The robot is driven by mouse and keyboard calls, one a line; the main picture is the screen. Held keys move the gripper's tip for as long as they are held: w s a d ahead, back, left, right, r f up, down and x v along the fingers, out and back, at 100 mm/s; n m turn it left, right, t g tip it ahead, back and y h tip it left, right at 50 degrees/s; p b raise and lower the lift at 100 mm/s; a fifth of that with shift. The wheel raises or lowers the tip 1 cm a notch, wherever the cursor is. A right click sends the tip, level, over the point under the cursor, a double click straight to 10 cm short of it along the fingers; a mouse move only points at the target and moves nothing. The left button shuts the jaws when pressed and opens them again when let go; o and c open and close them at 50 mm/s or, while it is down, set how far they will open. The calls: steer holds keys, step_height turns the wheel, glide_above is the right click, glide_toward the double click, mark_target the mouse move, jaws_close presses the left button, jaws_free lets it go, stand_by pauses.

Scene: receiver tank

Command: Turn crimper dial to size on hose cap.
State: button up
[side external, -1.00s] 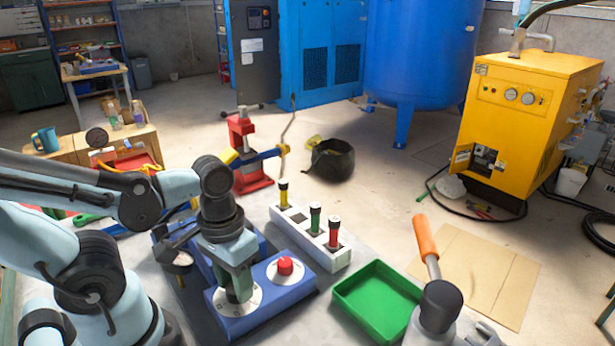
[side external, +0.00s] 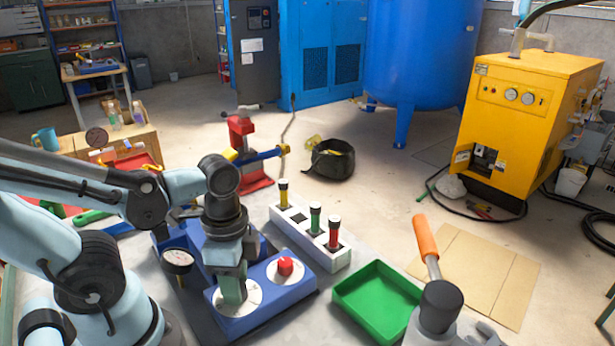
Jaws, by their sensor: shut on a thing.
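The blue crimper box (side external: 250,318) stands on the grey bench with a white round dial plate (side external: 252,296) on its front left and a second white plate with a red button (side external: 285,266) to its right. My gripper (side external: 233,290) points straight down over the left plate. It is shut on the green dial knob (side external: 234,292), which rises from that plate. The knob's pointer and the size marks are too small to read.
An empty green tray (side external: 376,300) sits right of the crimper. An orange-handled lever (side external: 427,240) rises at the front right. A round gauge (side external: 178,262) stands close left of my gripper. A red press (side external: 243,150) stands behind.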

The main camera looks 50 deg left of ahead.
steer(key=m, duration=0.3)
steer(key=shift+m, duration=2.2)
steer(key=o, duration=1)
steer(key=shift+o, duration=0.2)
step_height(320, 180, up, 12)
steer(key=shift+w, duration=0.2)
